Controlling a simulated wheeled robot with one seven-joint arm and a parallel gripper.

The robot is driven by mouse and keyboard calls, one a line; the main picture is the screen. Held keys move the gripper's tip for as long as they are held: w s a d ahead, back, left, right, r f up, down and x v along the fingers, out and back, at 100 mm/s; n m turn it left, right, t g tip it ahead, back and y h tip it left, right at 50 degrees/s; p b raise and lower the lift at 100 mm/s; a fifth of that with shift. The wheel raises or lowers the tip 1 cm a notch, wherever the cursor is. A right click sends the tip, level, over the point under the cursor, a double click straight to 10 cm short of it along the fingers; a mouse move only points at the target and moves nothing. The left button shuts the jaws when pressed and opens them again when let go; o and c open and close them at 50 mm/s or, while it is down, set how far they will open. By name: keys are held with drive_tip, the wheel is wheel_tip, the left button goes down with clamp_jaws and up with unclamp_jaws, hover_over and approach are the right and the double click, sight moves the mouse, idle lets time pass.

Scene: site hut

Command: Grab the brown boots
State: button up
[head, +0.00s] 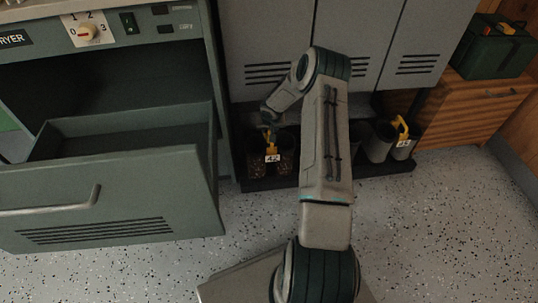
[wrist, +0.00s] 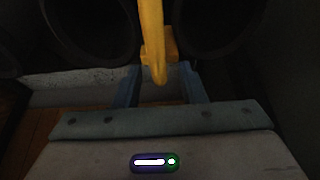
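The brown boots (head: 257,165) stand as a pair on the low dark rack under the lockers, with a yellow clip (head: 270,139) and a tag reading 42 between them. My gripper (head: 268,122) is just above the clip at the boot tops, partly hidden by my own arm in the head view. In the wrist view the yellow clip (wrist: 152,45) lies between my two fingers (wrist: 161,85), with a dark gap visible on each side. The fingers look apart, not closed on it. Dark round boot openings (wrist: 90,30) flank the clip.
A second, greyer pair of boots (head: 379,148) with a yellow clip stands right on the rack (head: 390,170). The dryer's drawer (head: 110,200) is pulled open at left. Grey lockers (head: 265,35) rise behind. A green box (head: 495,48) sits on a wooden cabinet. The speckled floor in front is clear.

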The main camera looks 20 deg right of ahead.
clamp_jaws()
idle(0.9)
drive_tip(key=shift+w+r, duration=0.1)
idle(0.3)
